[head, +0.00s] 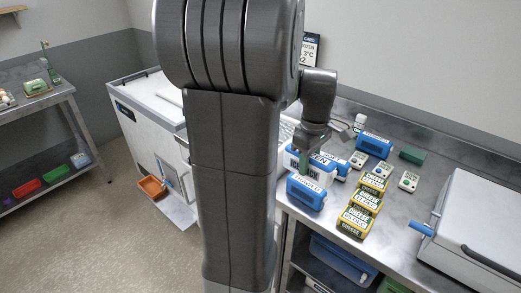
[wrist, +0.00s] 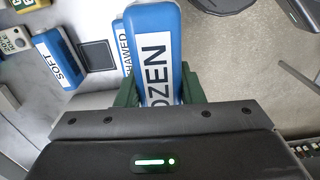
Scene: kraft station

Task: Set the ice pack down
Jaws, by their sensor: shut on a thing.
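My gripper (wrist: 157,92) has its green fingers on both sides of a blue ice pack (wrist: 150,16) with a white label reading "OZEN", the rest hidden. In the head view my gripper (head: 306,155) is over the steel counter, at the pack marked "ZEN" (head: 318,176). I cannot tell whether its underside touches the counter. A blue "THAWED" pack (head: 305,194) stands just in front of it.
Several cheese packs (head: 357,218) line the counter right of the ice packs. A grey lidded box (head: 475,225) with a blue handle is farther right. A white chest (head: 145,105) stands left. Bare counter shows between cheese and box.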

